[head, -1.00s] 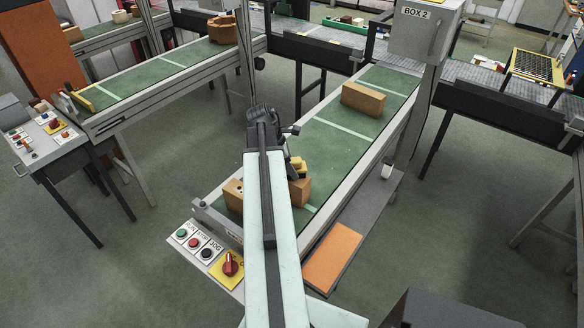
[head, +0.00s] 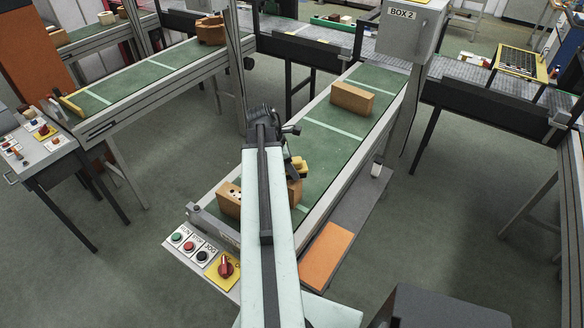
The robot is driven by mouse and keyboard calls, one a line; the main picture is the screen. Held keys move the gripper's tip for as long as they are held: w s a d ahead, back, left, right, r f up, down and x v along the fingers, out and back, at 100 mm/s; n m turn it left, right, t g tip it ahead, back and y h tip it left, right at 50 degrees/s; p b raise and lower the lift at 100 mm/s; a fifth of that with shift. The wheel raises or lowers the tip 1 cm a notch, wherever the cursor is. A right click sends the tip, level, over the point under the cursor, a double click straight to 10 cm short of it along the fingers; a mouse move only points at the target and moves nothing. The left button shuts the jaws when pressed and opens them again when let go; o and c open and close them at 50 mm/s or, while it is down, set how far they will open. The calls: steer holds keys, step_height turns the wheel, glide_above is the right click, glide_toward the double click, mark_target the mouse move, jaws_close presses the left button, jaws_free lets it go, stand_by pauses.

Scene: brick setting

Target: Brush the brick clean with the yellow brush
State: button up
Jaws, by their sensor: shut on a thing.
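An orange-brown brick lies on the near end of the green belt, largely hidden behind my arm. Its left part (head: 228,198) shows dark and white spots on the face. Brick of the same colour (head: 295,192) shows right of the arm; I cannot tell whether it is the same brick. The yellow brush (head: 299,165) is just above that right part, and contact cannot be made out. My gripper (head: 291,161) is mostly hidden behind my arm and is shut on the yellow brush.
A plain brick (head: 352,98) lies farther up the same belt (head: 336,132). A button panel (head: 203,250) is at the belt's near end, and an orange pad (head: 327,255) lies on the side shelf. A grey post with a box (head: 411,30) stands to the right.

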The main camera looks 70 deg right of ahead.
mark_target(296, 159)
steer(key=shift+r+p, duration=1.15)
steer(key=shift+r, duration=0.45)
steer(key=shift+r, duration=0.1)
step_height(296, 159, up, 3)
steer(key=p, duration=0.3)
